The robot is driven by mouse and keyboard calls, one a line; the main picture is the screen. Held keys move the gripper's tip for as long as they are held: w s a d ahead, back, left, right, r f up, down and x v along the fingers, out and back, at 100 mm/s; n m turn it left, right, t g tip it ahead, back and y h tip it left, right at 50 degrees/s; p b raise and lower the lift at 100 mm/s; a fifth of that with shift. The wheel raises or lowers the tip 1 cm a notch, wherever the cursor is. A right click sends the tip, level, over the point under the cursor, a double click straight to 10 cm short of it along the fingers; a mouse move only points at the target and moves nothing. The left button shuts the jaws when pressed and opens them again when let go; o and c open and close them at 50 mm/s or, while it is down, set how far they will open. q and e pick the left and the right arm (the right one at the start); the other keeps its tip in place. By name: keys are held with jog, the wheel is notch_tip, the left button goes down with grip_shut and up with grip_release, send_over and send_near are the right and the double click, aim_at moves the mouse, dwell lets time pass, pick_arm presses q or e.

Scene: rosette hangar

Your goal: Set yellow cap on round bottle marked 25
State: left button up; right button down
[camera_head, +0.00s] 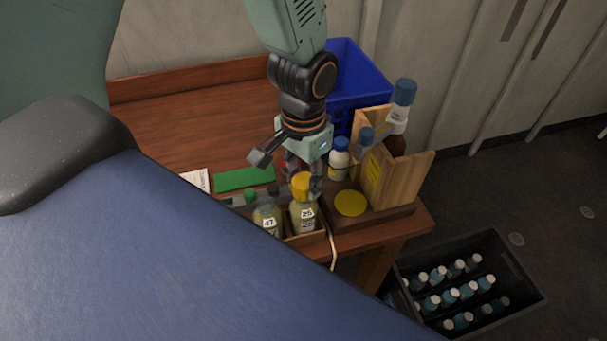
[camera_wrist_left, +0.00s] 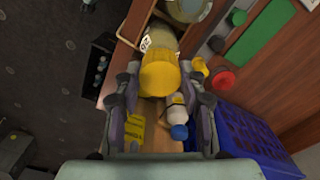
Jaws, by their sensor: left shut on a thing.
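The yellow cap (camera_head: 301,185) is between the fingers of my left gripper (camera_head: 300,178), which is shut on it. The round bottle marked 25 (camera_head: 304,218) stands upright in a small wooden rack, directly under the cap. No gap shows between cap and bottle, but I cannot tell whether the cap is seated. In the left wrist view, the cap (camera_wrist_left: 160,76) hides the bottle's mouth, and the bottle's shoulder (camera_wrist_left: 160,40) shows beyond it. My right gripper is not in view.
A bottle marked 47 (camera_head: 266,221) stands left of it. A yellow disc (camera_head: 350,203), a blue-capped white bottle (camera_head: 339,160) and a wooden stand (camera_head: 408,182) are to the right. A blue crate (camera_head: 357,75) stands behind. A black crate of bottles (camera_head: 520,285) is on the floor.

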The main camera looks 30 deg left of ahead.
pick_arm(q)
jog(key=o, duration=1)
jog(key=shift+o, duration=0.6)
jog(key=o, duration=0.3)
jog(key=shift+r+p, duration=3.75)
jog(key=shift+p, duration=0.25)
jog(key=shift+f, duration=0.1)
notch_tip(320, 180, down, 6)
jog(key=b, duration=0.7)
jog(key=shift+f, duration=0.2)
jog(key=shift+r, duration=0.1)
